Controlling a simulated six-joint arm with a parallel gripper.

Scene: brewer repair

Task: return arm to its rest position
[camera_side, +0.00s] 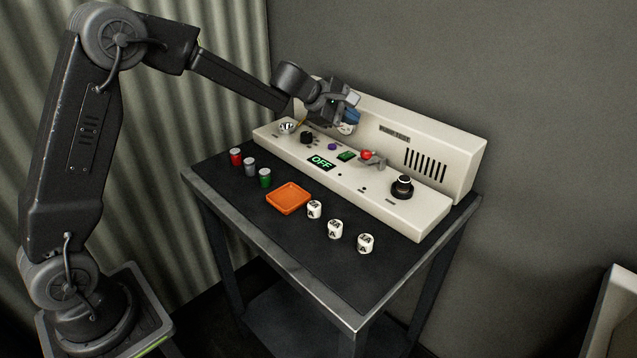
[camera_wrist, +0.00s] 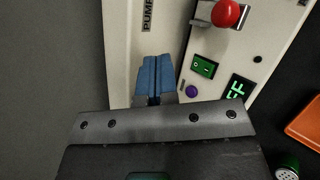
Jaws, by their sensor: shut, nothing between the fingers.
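My gripper (camera_side: 350,117) is above the back part of the cream brewer panel (camera_side: 408,212), near its upright rear wall. In the wrist view its blue fingertips (camera_wrist: 154,78) are pressed together with nothing between them. The arm reaches out from the left and is bent over the panel. The side view does not show clearly whether the fingertips touch the panel. A red-ball lever (camera_side: 366,155) stands to the right of my gripper; it also shows in the wrist view (camera_wrist: 227,13). A green rocker switch (camera_side: 346,156) and a display reading OFF (camera_side: 321,162) are below it.
The table's front is clear.

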